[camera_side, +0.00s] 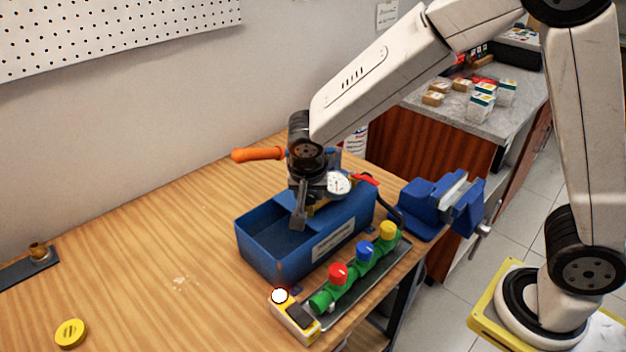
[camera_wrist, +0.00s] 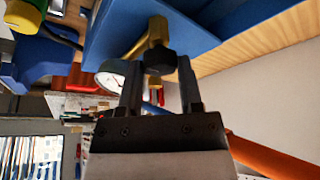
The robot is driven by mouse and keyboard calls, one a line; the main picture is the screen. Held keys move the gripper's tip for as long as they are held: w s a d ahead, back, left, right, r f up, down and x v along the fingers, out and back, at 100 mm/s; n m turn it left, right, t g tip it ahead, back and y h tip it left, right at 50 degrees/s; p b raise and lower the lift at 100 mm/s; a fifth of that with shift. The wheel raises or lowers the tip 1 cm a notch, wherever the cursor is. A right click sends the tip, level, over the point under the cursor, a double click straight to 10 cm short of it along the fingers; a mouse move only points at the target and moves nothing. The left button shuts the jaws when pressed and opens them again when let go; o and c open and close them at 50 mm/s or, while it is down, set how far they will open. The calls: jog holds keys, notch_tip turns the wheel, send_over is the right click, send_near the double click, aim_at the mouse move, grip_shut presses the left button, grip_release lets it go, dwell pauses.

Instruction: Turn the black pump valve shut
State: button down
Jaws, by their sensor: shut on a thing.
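The black pump valve (camera_wrist: 159,62) is a dark knob on a brass stem (camera_wrist: 149,38) in the wrist view. My gripper (camera_wrist: 160,80) has a finger on each side of it and is shut on it. In the side view my gripper (camera_side: 301,214) reaches down over the blue pump tank (camera_side: 265,254), and the knob is hidden there behind the fingers. The pump's white gauge (camera_side: 338,184) sits just right of my gripper, and its orange handle (camera_side: 259,154) points left. How far the knob is turned cannot be told.
A green manifold with red (camera_side: 338,273), blue (camera_side: 364,251) and yellow (camera_side: 388,230) knobs lies in front of the tank. A yellow device (camera_side: 296,317) is beside it. A blue vise (camera_side: 424,207) stands right. The wooden bench (camera_side: 165,265) is mostly clear left, with a yellow disc (camera_side: 71,333).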

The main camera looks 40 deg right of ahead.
jog(key=shift+s+f, duration=0.1)
jog(key=shift+c, duration=1.3)
grip_release()
jog(key=v, duration=0.8)
jog(key=shift+f, duration=0.1)
jog(key=s+d+f+n+y, duration=0.3)
jog(key=s+d+f+n, duration=0.6)
jog(key=s+d, duration=0.1)
jog(key=shift+s, duration=0.8)
